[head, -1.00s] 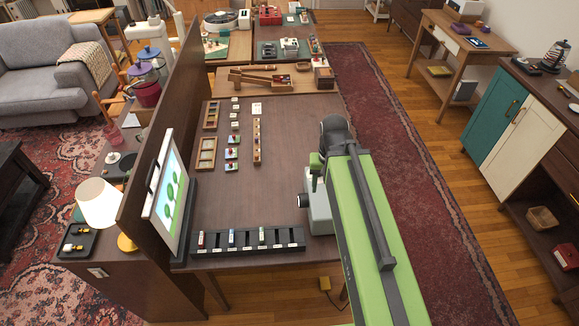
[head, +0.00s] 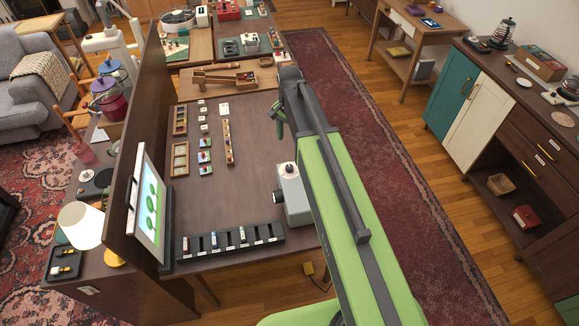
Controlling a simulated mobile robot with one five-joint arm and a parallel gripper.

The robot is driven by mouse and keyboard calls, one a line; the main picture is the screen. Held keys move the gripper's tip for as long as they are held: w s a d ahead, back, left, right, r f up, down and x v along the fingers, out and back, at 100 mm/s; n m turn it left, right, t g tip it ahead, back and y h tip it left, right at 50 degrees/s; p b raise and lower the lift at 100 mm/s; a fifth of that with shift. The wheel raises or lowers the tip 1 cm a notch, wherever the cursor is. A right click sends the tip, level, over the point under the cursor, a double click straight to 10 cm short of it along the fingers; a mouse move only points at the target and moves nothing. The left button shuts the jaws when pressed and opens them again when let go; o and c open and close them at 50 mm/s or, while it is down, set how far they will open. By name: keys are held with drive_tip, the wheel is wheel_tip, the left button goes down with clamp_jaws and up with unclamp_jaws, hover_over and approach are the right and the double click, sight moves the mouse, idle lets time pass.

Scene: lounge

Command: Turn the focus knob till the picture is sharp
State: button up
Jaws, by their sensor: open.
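The projector (head: 294,198) is a pale grey-green box at the right edge of the brown table. Its dark round lens (head: 279,196) faces left. A small light and dark round part, perhaps the focus knob, shows on its far top end (head: 289,168). The screen (head: 152,206) stands at the table's left side and shows green rounded tree shapes on pale blue; I cannot tell how sharp they are. My gripper (head: 277,120) is open and empty, beyond the projector and apart from it in the picture. My green arm covers the area right of the projector.
A black slotted rack (head: 230,241) with several small slides lies along the table's near edge. Wooden trays (head: 180,160) and small blocks sit at mid-table. A tall brown panel (head: 140,120) stands behind the screen. The table between screen and projector is clear.

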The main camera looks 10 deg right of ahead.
sight(290, 166)
wheel_tip(290, 166, down, 16)
drive_tip(key=b, duration=1.4)
drive_tip(key=shift+r, duration=0.3)
clamp_jaws()
